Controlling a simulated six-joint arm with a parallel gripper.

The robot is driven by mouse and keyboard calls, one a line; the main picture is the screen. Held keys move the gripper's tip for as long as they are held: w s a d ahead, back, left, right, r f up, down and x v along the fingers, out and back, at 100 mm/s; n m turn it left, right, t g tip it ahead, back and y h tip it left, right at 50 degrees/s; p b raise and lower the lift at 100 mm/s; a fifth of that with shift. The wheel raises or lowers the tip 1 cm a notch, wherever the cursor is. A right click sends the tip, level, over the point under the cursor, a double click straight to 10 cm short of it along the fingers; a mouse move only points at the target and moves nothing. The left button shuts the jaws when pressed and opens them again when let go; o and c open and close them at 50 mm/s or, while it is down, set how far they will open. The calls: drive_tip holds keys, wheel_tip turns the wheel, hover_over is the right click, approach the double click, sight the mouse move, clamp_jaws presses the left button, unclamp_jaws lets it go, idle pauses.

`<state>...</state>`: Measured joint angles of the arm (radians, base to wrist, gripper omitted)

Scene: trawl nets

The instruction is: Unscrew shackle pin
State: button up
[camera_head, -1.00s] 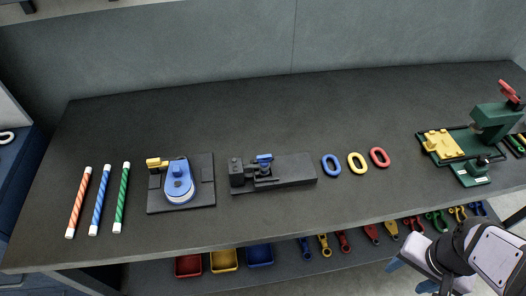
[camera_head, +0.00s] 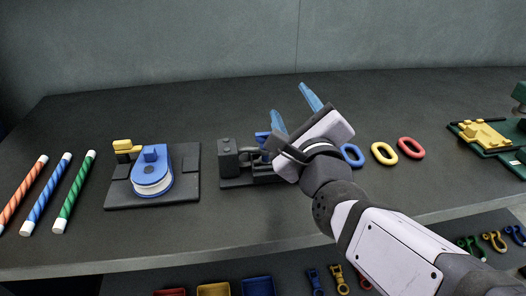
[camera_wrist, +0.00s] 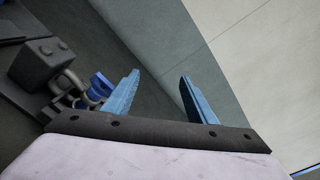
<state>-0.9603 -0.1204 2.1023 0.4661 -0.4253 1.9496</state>
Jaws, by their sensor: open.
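The shackle sits in a dark fixture (camera_head: 228,158) at the middle of the bench; my gripper and arm cover part of it in the head view. Its blue pin (camera_head: 263,138) shows just left of my gripper. In the wrist view the blue pin (camera_wrist: 99,87) is left of the fingers, beside a grey shackle bow (camera_wrist: 70,82) and the dark block (camera_wrist: 42,62). My gripper (camera_head: 294,108) has light blue fingers, open and empty, pointing up and away over the fixture. The wrist view shows the gap between the fingers (camera_wrist: 160,88) with nothing in it.
A blue-and-white pulley (camera_head: 152,172) on a dark plate stands left, with striped rods (camera_head: 45,193) beyond. Blue, yellow (camera_head: 384,153) and red (camera_head: 411,147) rings lie right. A green-and-yellow fixture (camera_head: 484,136) is far right. The bench behind is clear.

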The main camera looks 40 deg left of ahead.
sight(266, 135)
drive_tip(key=s+f+m+b, duration=0.1)
drive_tip(key=f+m, duration=0.1)
drive_tip(key=m, duration=0.1)
drive_tip(key=s+a+f+m+b, duration=0.1)
drive_tip(key=s+f+m+b, duration=0.2)
drive_tip(key=s+f+m, duration=0.1)
drive_tip(key=m, duration=0.1)
drive_tip(key=shift+s+a+f+m+b, duration=0.15)
drive_tip(key=shift+a+m+b, duration=0.15)
drive_tip(key=shift+a+b, duration=0.1)
drive_tip(key=shift+p+x, duration=0.3)
drive_tip(key=shift+x, duration=3.4)
drive_tip(key=c, duration=1.1)
